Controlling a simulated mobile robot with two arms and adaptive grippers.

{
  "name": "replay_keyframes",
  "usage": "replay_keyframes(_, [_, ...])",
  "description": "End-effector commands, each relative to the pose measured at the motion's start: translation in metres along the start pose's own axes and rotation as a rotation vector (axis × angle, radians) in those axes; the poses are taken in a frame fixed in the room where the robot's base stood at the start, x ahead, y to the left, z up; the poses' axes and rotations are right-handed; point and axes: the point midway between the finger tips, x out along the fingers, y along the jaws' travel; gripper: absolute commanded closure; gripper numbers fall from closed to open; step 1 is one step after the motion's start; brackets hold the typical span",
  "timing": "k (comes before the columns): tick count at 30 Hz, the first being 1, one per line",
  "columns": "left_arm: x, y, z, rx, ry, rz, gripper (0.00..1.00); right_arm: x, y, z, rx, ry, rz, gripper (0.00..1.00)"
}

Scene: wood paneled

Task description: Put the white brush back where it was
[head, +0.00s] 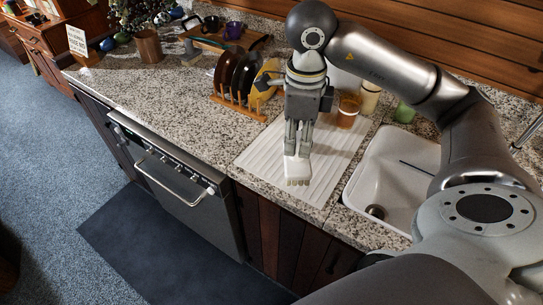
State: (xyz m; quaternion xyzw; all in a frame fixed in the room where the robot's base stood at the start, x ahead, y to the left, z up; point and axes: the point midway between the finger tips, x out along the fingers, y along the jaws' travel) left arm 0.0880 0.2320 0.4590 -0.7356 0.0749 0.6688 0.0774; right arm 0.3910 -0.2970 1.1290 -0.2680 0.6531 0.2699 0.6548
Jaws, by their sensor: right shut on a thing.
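The white brush (297,170) is at the fingertips of my right gripper (297,150), which is shut on it. The brush is over the white ribbed drain mat (262,160), near its front right part, with its short bristle end toward the front. I cannot tell whether the brush touches the mat. The gripper points down and hides part of the brush and the mat behind it. My left gripper is not in view.
A white sink (395,165) lies right of the mat. A wooden rack (238,106) with dark plates stands left of the gripper. An amber glass (348,110) and a green cup (404,112) stand behind. The speckled counter (160,90) at left has clear room.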

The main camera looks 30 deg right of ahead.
Motion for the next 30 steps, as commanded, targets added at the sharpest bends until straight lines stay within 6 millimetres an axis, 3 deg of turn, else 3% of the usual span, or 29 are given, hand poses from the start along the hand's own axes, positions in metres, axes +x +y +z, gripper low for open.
replay_keyframes(4, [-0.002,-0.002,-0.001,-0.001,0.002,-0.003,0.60,-0.008,-0.004,-0.005,0.152,-0.002,0.000,0.89])
replay_keyframes(11, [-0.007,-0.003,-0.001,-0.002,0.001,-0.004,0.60,-0.005,-0.018,0.003,0.219,-0.002,0.004,0.89])
replay_keyframes(23, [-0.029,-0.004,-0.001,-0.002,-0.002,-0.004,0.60,0.029,-0.079,0.050,0.216,0.000,0.004,0.89])
replay_keyframes(30, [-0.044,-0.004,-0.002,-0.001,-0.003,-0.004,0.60,0.071,-0.104,0.069,0.215,0.000,0.002,0.89])
